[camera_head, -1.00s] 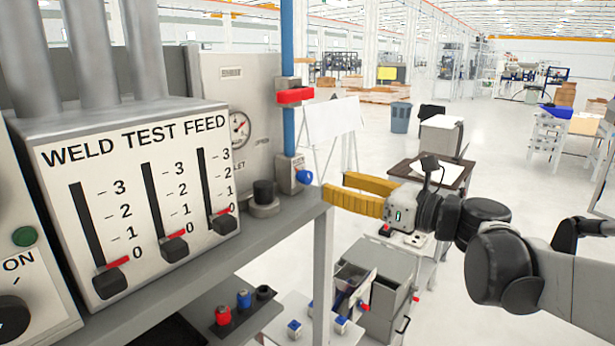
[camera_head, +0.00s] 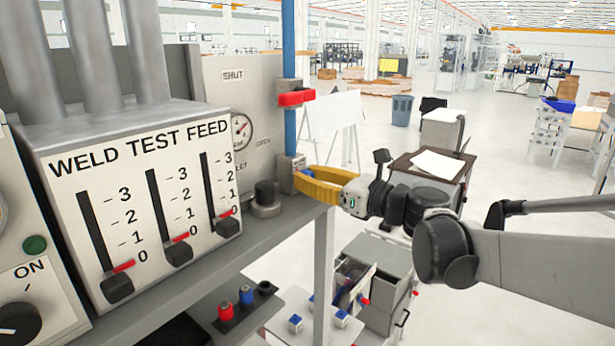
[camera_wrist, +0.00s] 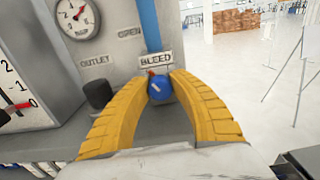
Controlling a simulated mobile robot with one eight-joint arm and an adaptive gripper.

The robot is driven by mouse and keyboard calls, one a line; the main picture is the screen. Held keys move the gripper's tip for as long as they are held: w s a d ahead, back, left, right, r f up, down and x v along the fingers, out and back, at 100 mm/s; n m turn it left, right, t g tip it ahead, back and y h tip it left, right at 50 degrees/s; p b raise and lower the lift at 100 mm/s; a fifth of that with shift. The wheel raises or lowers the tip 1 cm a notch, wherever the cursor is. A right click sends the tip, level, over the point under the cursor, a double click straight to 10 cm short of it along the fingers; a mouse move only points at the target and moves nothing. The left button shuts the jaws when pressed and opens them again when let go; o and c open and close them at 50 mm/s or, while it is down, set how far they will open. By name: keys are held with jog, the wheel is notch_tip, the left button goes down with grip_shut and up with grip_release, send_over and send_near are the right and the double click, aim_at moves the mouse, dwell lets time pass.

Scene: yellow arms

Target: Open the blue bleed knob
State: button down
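The blue bleed knob (camera_wrist: 160,92) is in the middle of the wrist view, just below the BLEED label (camera_wrist: 156,58). It has a small pale mark on its face and a bit of red at its top. My gripper's (camera_wrist: 160,84) two yellow fingers bend inward, one on each side of the knob, and their tips appear to touch it. In the head view my gripper (camera_head: 302,180) reaches the small grey valve block at the foot of the blue pipe (camera_head: 289,130). There the fingers mostly hide the knob.
A black knob (camera_head: 265,193) stands on the shelf left of my gripper. A red clamp (camera_head: 296,97) is higher on the pipe. The panel with three sliders (camera_head: 150,190) is further left. A gauge (camera_wrist: 78,17) is behind.

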dwell(0.4)
jog(key=m+b, duration=0.2)
jog(key=m, duration=0.2)
jog(key=shift+w+m+b, duration=0.1)
jog(key=shift+m+b, duration=0.7)
jog(key=shift+m, duration=0.9)
jog(key=c, duration=1.1)
grip_release()
jog(key=shift+c, duration=0.2)
jog(key=v, duration=1.2)
